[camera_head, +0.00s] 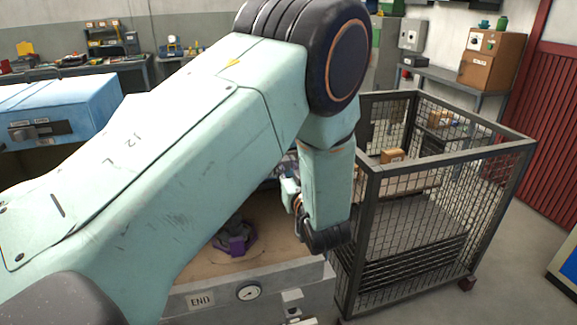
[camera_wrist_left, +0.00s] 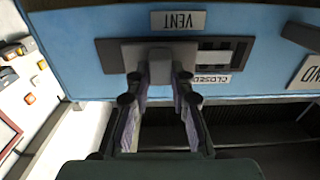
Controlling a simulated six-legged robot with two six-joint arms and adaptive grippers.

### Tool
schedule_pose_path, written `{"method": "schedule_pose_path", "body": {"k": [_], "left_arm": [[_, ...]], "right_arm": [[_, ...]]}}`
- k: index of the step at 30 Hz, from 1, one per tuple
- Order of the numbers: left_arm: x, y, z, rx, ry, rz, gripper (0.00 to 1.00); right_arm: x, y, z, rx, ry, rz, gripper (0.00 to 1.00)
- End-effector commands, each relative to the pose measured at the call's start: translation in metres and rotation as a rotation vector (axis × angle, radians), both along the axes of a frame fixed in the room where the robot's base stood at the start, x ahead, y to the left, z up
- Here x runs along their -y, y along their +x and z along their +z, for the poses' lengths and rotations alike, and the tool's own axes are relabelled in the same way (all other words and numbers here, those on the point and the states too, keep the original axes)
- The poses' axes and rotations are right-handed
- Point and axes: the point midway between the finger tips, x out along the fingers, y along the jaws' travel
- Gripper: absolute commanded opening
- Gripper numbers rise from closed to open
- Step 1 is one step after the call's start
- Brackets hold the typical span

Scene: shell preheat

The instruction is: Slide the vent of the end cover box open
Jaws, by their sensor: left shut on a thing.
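In the left wrist view, the blue front of the end cover box (camera_wrist_left: 75,25) fills the upper part, with its lettering upside down. Its vent (camera_wrist_left: 112,55) is a dark plate under a VENT label (camera_wrist_left: 178,19). Dark slots show to the right of the grey vent tab (camera_wrist_left: 160,66), and a CLOSED label (camera_wrist_left: 209,82) lies below them. My left gripper (camera_wrist_left: 158,86) is shut on the vent tab, one finger on each side. In the head view my left arm crosses the middle and its fingertips cannot be made out. My right gripper is not in view.
In the head view, a blue box (camera_head: 70,105) stands at the left. A wire-mesh cart (camera_head: 455,235) is close to the right of my arm. A purple part (camera_head: 236,243) sits on a brown top above an END plate (camera_head: 200,300) and a gauge (camera_head: 249,293).

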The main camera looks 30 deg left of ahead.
Motion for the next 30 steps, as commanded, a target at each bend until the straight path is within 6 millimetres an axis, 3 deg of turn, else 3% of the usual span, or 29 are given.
{"method": "schedule_pose_path", "body": {"k": [6,7,15,25,30], "left_arm": [[0.001,0.000,-0.005,-0.011,-0.007,-0.013,0.00],[0.001,0.000,-0.005,-0.011,-0.007,-0.013,0.23],[0.001,0.001,-0.002,-0.005,-0.004,-0.010,0.45],[0.002,0.003,0.003,0.000,-0.003,-0.008,0.45],[0.002,0.003,0.025,0.003,-0.004,-0.008,0.45]], "right_arm": [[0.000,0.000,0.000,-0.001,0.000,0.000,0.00],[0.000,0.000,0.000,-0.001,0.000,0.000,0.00],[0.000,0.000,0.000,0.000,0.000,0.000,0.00],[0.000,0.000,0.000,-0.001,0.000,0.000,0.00],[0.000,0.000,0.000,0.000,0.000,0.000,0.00]]}}
